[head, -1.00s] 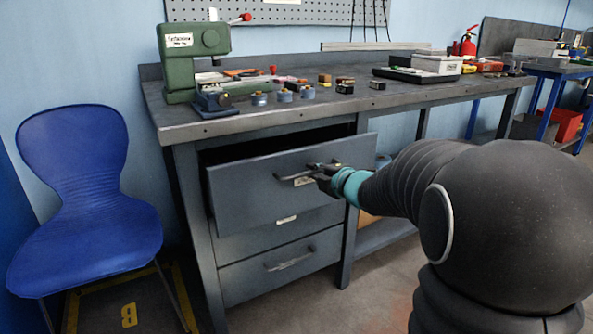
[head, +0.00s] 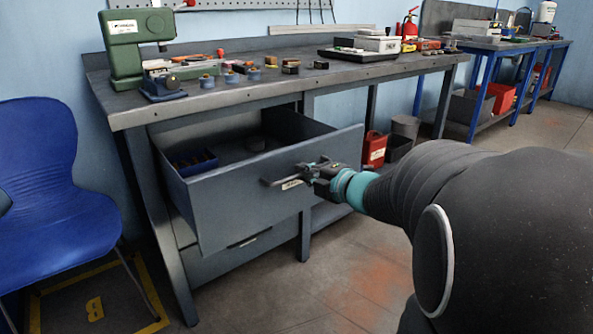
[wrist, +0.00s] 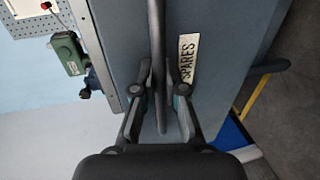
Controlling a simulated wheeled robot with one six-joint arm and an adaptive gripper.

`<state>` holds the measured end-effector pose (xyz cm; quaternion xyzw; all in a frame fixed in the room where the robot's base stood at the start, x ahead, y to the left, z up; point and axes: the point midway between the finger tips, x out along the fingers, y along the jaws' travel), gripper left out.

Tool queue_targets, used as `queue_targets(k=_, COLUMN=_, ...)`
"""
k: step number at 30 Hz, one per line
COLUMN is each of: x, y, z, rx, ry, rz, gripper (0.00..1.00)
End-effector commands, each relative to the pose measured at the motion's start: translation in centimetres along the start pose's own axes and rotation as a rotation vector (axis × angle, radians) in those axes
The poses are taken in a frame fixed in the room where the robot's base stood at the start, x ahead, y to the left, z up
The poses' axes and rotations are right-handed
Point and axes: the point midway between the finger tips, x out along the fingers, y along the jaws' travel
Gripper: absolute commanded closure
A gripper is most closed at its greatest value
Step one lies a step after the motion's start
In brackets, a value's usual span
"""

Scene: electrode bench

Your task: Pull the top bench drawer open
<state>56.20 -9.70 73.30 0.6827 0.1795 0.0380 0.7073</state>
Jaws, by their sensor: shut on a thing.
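The top bench drawer (head: 225,201) is pulled well out from under the bench, and its inside shows from above. Its bar handle (head: 284,174) runs across the front above a label that reads SPARES in the wrist view (wrist: 188,58). My gripper (head: 318,172) is at the right part of the handle. In the wrist view my gripper (wrist: 158,90) has one finger on each side of the handle bar (wrist: 158,60) and is shut on it.
The grey bench (head: 230,98) carries a green machine (head: 135,45) and several small parts. A blue chair (head: 50,190) stands close on the left. Lower drawers (head: 238,262) are shut below. A red container (head: 374,150) stands right of the bench drawers. The floor in front is clear.

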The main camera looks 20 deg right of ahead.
Motion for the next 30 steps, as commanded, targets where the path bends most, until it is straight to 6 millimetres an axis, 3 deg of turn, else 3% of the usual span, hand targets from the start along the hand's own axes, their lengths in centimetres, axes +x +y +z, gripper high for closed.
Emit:
queue_targets(k=9, x=0.1, y=0.0, z=0.2, rx=0.002, ry=-0.009, rz=-0.002, gripper=1.0)
queue_targets(k=10, x=0.1, y=0.0, z=0.2, rx=0.002, ry=-0.009, rz=-0.002, gripper=0.87)
queue_targets(k=13, x=0.1, y=0.0, z=0.1, rx=0.002, ry=-0.005, rz=-0.001, gripper=0.63)
queue_targets(k=23, x=0.1, y=0.1, z=-0.4, rx=-0.001, ry=0.005, rz=0.0, gripper=0.63)
queue_targets(k=30, x=-2.6, y=0.1, z=-0.3, rx=-0.002, ry=0.003, rz=0.001, gripper=0.63)
